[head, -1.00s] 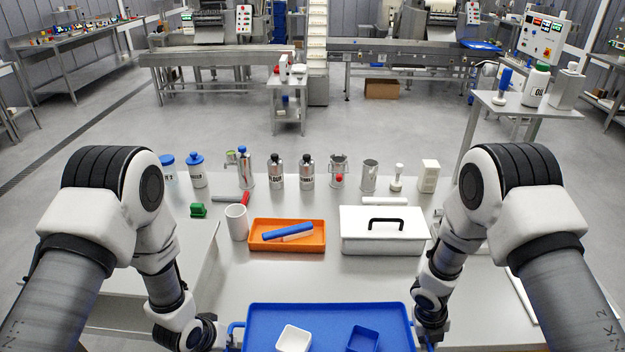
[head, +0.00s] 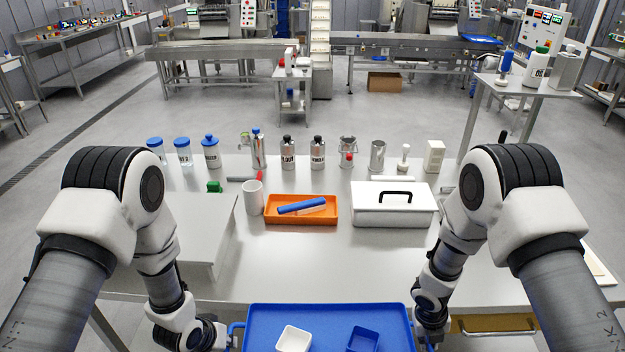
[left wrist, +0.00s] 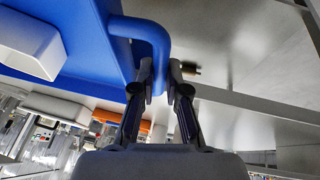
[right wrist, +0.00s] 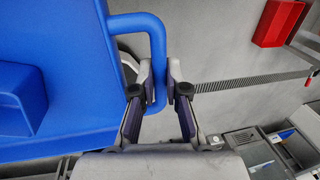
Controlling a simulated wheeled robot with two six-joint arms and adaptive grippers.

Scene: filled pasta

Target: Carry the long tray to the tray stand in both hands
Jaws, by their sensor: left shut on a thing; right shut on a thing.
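The long blue tray (head: 327,318) is at the bottom middle of the head view, held in front of the table. A white square dish (head: 293,339) and a blue square dish (head: 362,339) sit in it. My left gripper (left wrist: 160,85) is shut on the tray's left handle (left wrist: 150,32). My right gripper (right wrist: 161,85) is shut on the tray's right handle (right wrist: 150,24). In the head view both grippers are mostly cut off at the bottom edge. I cannot pick out the tray stand.
The table (head: 360,262) ahead holds an orange tray (head: 270,218) with a blue roller, a white lidded box (head: 395,218), a white mug (head: 253,197) and a row of bottles behind. A side table (head: 525,88) stands at the right. Open floor (head: 350,115) lies beyond.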

